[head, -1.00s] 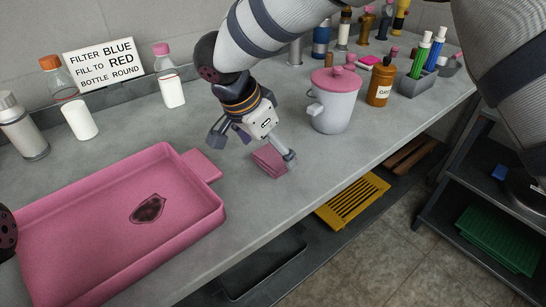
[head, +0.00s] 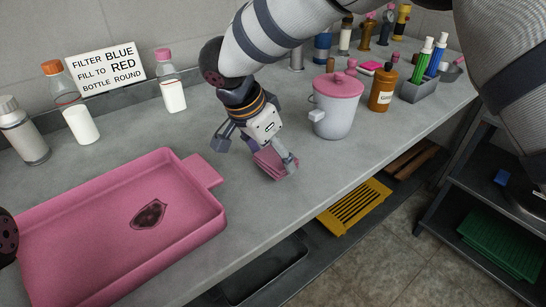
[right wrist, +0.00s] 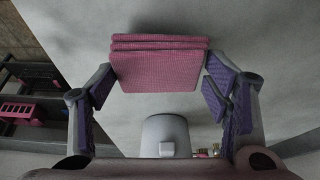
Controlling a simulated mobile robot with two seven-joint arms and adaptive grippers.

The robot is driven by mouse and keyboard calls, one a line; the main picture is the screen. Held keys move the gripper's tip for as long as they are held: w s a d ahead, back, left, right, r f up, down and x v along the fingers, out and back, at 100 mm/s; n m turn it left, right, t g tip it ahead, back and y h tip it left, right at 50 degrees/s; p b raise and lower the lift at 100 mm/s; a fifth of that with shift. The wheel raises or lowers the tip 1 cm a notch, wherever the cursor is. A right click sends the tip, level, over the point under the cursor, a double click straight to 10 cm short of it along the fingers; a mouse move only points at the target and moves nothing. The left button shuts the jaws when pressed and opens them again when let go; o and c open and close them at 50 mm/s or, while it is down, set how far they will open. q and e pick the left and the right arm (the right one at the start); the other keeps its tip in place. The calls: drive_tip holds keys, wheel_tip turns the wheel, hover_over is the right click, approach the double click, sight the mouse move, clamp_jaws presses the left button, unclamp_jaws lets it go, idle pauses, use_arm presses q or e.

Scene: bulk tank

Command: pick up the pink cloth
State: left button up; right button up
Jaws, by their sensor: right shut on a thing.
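The pink cloth (head: 272,165) is a folded, layered square at the bench's front part, right of the pink tray. My right gripper (head: 258,154) is above it with its fingers pointing down, shut on the cloth. In the right wrist view the cloth (right wrist: 160,68) spans the space between the two purple-padded fingers (right wrist: 158,85). Whether its underside is clear of the bench is hard to tell. My left gripper is not in view.
The pink tray (head: 212,218) with a dark red patch (head: 148,214) lies at left. A lidded white pot (head: 334,115) and an orange-brown bottle (head: 382,88) stand to the right. Bottles and a sign (head: 104,69) line the wall. The bench's front edge is close to the cloth.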

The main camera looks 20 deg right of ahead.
drive_tip(key=s+r, duration=0.1)
drive_tip(key=r, duration=0.1)
drive_tip(key=s+r+p, duration=0.1)
drive_tip(key=r, duration=0.2)
drive_tip(key=s+r, duration=0.2)
drive_tip(key=shift+a+r, duration=0.4)
drive_tip(key=s+a+r+p, duration=0.2)
drive_tip(key=s+r, duration=0.2)
drive_tip(key=s, duration=0.5)
drive_tip(key=shift+s, duration=0.4)
drive_tip(key=o, duration=0.5)
drive_tip(key=shift+c, duration=0.2)
drive_tip(key=c, duration=0.5)
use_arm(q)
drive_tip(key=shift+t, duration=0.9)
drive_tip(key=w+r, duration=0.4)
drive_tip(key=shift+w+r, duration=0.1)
use_arm(e)
drive_tip(key=shift+w, duration=0.1)
